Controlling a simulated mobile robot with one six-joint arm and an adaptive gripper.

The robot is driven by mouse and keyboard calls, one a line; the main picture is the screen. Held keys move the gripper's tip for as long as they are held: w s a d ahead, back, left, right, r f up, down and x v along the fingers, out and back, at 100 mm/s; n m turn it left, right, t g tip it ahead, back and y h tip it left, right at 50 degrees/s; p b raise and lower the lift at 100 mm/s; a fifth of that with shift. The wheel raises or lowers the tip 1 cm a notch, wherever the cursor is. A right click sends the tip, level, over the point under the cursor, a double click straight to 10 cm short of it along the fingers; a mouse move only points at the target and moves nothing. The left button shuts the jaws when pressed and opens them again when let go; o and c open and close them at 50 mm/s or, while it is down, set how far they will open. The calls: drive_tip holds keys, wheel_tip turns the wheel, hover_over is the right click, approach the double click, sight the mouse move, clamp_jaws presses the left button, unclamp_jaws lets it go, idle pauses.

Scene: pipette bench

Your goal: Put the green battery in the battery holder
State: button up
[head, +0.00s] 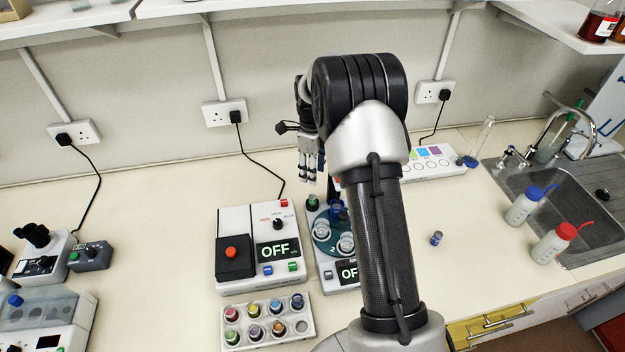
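I cannot make out a green battery or a battery holder for certain. A small dark vial with a green top (312,203) stands at the back left of a round turntable device (325,262), just below my gripper. My gripper (309,178) points down above it, seen from the side; a gap between them cannot be judged. Whether the fingers are apart or closed is unclear. A small blue-banded cylinder (436,238) stands alone on the bench right of my arm. My arm hides part of the turntable device and the bench behind it.
A white rack (311,335) holds several colour-topped vials. A control box (228,222) reading OFF stands behind it. A white strip with coloured squares (455,170) lies at the back. Blue-capped (521,208) and red-capped (553,246) bottles stand by the sink (590,205). Bench right of my arm is mostly clear.

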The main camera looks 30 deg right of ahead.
drive_tip(key=s+a+r+n+t, duration=0.1)
drive_tip(key=s+a+r+n, duration=0.5)
drive_tip(key=r, duration=0.5)
drive_tip(key=s+a+r+n+t, duration=0.1)
drive_tip(key=s+a+r+n, duration=0.4)
drive_tip(key=s+r+n, duration=0.4)
drive_tip(key=s+a+n+t, duration=0.1)
drive_tip(key=s+a+n, duration=0.1)
drive_tip(key=s+n, duration=0.4)
drive_tip(key=s+a+r+n+t, duration=0.1)
drive_tip(key=s+a+n, duration=0.2)
drive_tip(key=s+n, duration=0.4)
drive_tip(key=s, duration=0.6)
drive_tip(key=shift+a+r+t, duration=0.15)
drive_tip(key=shift+a+t, duration=0.15)
